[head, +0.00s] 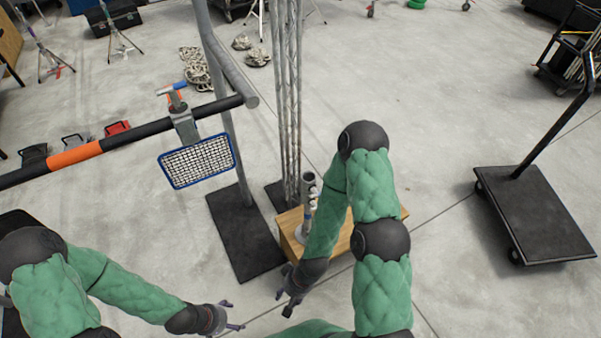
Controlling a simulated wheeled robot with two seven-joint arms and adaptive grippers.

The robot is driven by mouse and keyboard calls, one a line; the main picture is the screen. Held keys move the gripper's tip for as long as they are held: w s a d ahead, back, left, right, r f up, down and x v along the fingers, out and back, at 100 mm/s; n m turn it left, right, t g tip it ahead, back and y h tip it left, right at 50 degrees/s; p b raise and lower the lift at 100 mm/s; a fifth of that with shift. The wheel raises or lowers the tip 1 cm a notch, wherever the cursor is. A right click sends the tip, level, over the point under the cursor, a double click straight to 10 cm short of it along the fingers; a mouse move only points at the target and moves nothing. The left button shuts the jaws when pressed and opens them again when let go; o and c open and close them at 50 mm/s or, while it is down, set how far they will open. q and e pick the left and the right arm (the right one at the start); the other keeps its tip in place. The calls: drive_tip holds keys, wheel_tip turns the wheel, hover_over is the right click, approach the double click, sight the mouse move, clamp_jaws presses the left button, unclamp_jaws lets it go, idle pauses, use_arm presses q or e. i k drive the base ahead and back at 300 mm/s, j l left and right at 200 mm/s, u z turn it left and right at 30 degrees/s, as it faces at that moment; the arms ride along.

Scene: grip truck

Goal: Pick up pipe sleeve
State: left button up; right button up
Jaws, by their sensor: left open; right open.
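I cannot tell for sure which thing is the pipe sleeve. A long black tube with an orange band (74,156) runs across the left, around or along a grey pipe. A small upright grey tube-like piece (309,181) stands on a wooden box (289,236), partly hidden by my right forearm. My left gripper (236,316) is open and empty at the bottom, left of the box. My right gripper (286,304) is open and empty, pointing down in front of the box. Both are apart from the tube and the upright piece.
A blue-framed mesh lamp (197,161) hangs from the black tube by a clamp. A black cart (535,215) stands right. Floor between is clear.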

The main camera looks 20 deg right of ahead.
sight(308, 189)
drive_tip(key=z, duration=1.2)
drive_tip(key=i+l+u, duration=0.1)
drive_tip(key=u, duration=0.25)
drive_tip(key=i+l+u, duration=0.1)
drive_tip(key=l+u, duration=0.5)
drive_tip(key=u, duration=0.15)
drive_tip(key=i, duration=0.05)
